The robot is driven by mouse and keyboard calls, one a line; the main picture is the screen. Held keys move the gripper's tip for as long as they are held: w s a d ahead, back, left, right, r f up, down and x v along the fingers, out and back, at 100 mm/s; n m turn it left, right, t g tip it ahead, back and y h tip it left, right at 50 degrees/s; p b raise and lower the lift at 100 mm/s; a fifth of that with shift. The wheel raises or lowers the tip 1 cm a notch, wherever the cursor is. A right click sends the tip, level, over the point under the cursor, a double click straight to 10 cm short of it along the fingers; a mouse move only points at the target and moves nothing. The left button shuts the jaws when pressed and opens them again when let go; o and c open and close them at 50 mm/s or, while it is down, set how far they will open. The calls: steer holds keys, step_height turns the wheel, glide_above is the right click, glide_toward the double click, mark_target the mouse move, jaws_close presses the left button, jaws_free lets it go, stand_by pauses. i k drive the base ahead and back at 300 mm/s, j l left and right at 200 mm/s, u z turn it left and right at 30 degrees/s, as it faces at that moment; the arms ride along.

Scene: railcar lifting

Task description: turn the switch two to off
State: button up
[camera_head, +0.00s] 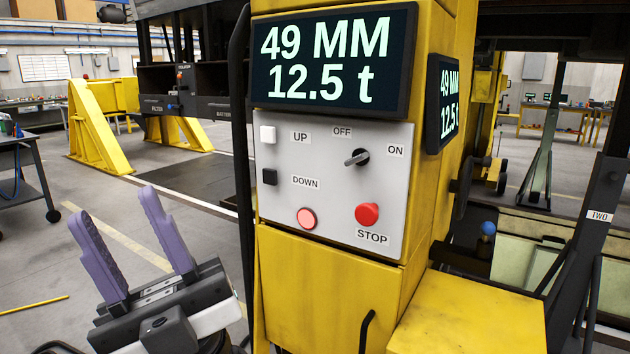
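The OFF label (342,131) is above and left of the switch. No number shows on the switch. A TWO label (600,216) is on a black post at right. My gripper (114,205), with two purple fingers, is open and empty at lower left, apart from the panel and pointing up.
The panel also has a white UP button (267,134), a black DOWN button (269,177), a lit red button (307,218) and a red STOP button (367,214). Above, a display (335,60) reads 49 MM, 12.5 t.

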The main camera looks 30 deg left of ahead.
mark_target(360, 156)
steer(key=k+j+u, duration=0.2)
steer(key=j, duration=0.25)
steer(key=j+u, duration=0.15)
steer(key=j, duration=0.3)
steer(key=k+j+u, duration=0.2)
steer(key=j, duration=0.3)
steer(key=i, duration=0.1)
